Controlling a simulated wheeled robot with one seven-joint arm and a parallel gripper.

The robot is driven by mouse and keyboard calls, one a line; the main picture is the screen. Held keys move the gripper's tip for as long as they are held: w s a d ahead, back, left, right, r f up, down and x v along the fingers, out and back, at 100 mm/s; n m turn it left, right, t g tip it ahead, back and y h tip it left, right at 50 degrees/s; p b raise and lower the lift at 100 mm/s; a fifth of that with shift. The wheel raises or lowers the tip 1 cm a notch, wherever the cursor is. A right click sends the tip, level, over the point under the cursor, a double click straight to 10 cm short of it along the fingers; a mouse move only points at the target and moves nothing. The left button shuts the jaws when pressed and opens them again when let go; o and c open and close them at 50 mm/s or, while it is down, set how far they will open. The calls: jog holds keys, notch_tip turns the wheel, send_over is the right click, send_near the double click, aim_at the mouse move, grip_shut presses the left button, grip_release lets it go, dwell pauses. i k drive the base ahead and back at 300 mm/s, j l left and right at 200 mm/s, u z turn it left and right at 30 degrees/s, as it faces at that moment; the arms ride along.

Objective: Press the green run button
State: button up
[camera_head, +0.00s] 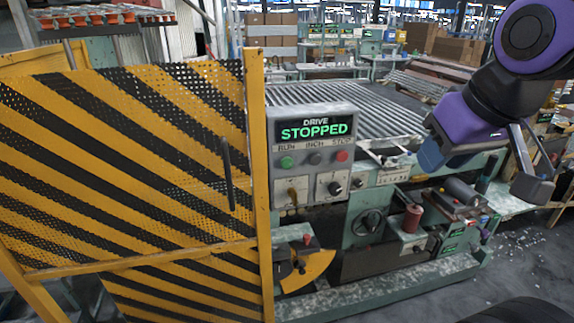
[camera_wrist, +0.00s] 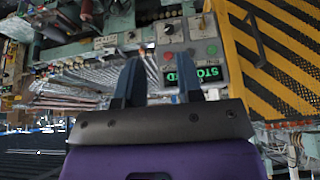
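The green run button (camera_head: 287,161) is the left one of three buttons on a grey control panel (camera_head: 262,128). The panel's display (camera_head: 314,129) reads "DRIVE STOPPED". A dark inch button (camera_head: 315,158) is in the middle and a red stop button (camera_head: 342,155) is at the right. My gripper (camera_head: 480,172) is raised at the upper right, well apart from the panel. In the wrist view the panel appears upside down, with the green button (camera_wrist: 211,49) right of my gripper's fingers (camera_wrist: 158,62). The fingers are spread with nothing between them.
A yellow-and-black striped mesh guard (camera_head: 130,150) with a yellow post (camera_head: 258,190) stands just left of the panel. Below the panel are knobs (camera_head: 334,188) and a yellow part (camera_head: 308,268). A roller conveyor (camera_head: 370,105) runs behind. Open floor lies at the lower right.

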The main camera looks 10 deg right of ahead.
aim_at(287, 163)
jog(key=k+j+u, duration=0.15)
jog(key=u, duration=0.2)
jog(key=k+j+u, duration=0.15)
jog(key=u, duration=0.2)
jog(key=k+j+u, duration=0.1)
jog(key=u, duration=0.25)
jog(key=j, duration=0.1)
